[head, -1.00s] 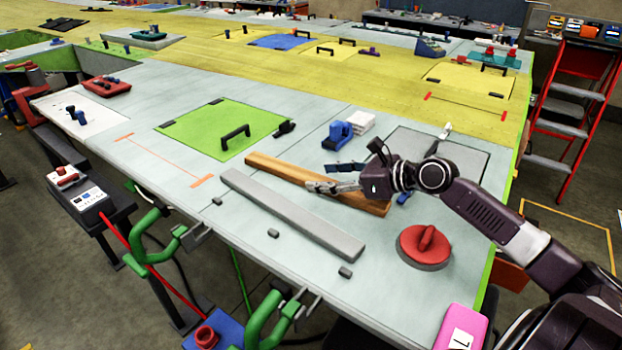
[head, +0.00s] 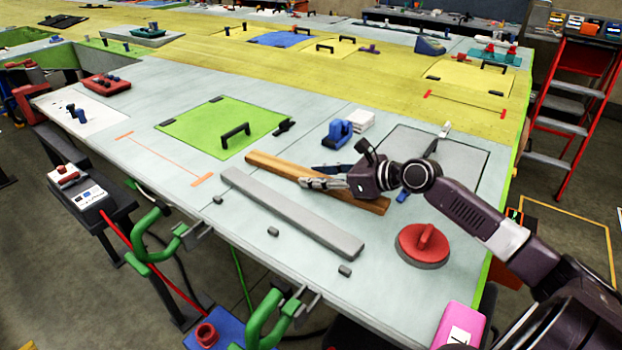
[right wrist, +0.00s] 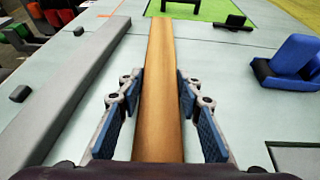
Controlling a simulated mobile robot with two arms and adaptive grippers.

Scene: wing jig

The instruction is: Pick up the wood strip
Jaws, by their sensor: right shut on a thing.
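The wood strip (head: 276,168) is a long brown bar on the pale work surface, beside the grey bar (head: 290,213). In the right wrist view the strip (right wrist: 158,80) runs lengthwise between the blue-padded fingers of the gripper (right wrist: 158,110), one on each side. The gripper is shut on the strip. Whether the strip is clear of the surface cannot be told. My left gripper is not in view.
A green panel (head: 205,124) with a black handle lies beyond the strip. A blue tape dispenser (head: 339,134) stands behind the gripper. A red-topped round tool (head: 424,243) sits near the right edge. Green clamps (head: 150,240) grip the front edge.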

